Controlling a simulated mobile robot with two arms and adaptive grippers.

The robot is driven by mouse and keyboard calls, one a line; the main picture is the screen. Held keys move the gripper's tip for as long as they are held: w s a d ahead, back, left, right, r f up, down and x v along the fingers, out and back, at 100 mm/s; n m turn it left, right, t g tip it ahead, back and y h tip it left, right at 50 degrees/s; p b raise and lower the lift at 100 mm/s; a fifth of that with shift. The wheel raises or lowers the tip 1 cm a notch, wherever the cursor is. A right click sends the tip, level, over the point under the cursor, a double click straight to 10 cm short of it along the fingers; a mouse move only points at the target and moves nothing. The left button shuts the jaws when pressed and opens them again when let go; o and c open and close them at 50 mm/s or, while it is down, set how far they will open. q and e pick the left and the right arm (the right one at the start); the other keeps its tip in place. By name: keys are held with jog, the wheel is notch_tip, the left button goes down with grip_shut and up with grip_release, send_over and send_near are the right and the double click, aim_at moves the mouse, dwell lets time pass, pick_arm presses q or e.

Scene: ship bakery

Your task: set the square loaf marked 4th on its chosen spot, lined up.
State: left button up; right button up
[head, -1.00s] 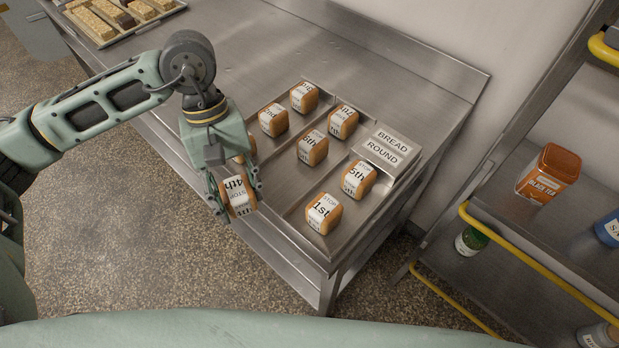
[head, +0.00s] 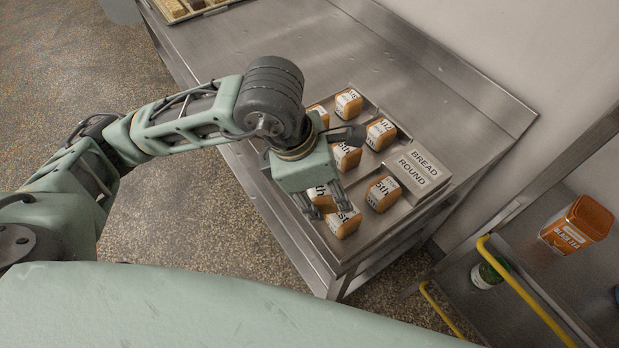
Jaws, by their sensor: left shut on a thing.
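My left gripper (head: 325,208) is over the near end of the bread tray (head: 335,255), fingers pointing down. It is shut on the square loaf marked 4th (head: 320,199), an orange-brown loaf with a white label; only "th" of the mark shows now, and the fingers hide part of it. The loaf is just left of the loaf marked 1st (head: 345,222), very close to it in the picture. I cannot tell whether it touches the tray or that loaf. My right gripper is not in view.
The loaf marked 5th (head: 383,194) stands to the right, with several other loaves (head: 380,133) farther back. A "BREAD ROUND" sign (head: 418,170) is at the tray's right. A shelf with a yellow rail (head: 525,292) and tea tin (head: 577,223) stands right.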

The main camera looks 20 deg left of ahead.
pick_arm(q)
jog(key=d+r+n, duration=0.1)
jog(key=n, duration=0.1)
jog(key=d+r+n, duration=0.1)
jog(key=shift+n+t+y+p, duration=0.3)
jog(key=shift+n+t, duration=0.1)
jog(key=shift+d+n, duration=0.1)
jog(key=shift+n, duration=0.3)
jog(key=w+a+f+p, duration=0.1)
jog(key=w+a+f, duration=0.1)
jog(key=w+a+f+p, duration=0.1)
jog(key=w+a+f, duration=0.1)
jog(key=w+a, duration=0.1)
jog(key=w+a+f+p, duration=0.1)
jog(key=w+a+f, duration=0.1)
jog(key=w, duration=0.1)
jog(key=shift+w+a+f, duration=0.2)
jog(key=shift+a+f, duration=0.15)
notch_tip(320, 180, down, 4)
jog(key=shift+r+p, duration=0.15)
jog(key=shift+p, duration=0.95)
jog(key=shift+w+f, duration=0.1)
jog(key=shift+f, duration=0.1)
jog(key=shift+f, duration=0.1)
jog(key=shift+f+b, duration=0.15)
jog(key=shift+b, duration=0.2)
jog(key=o, duration=1.2)
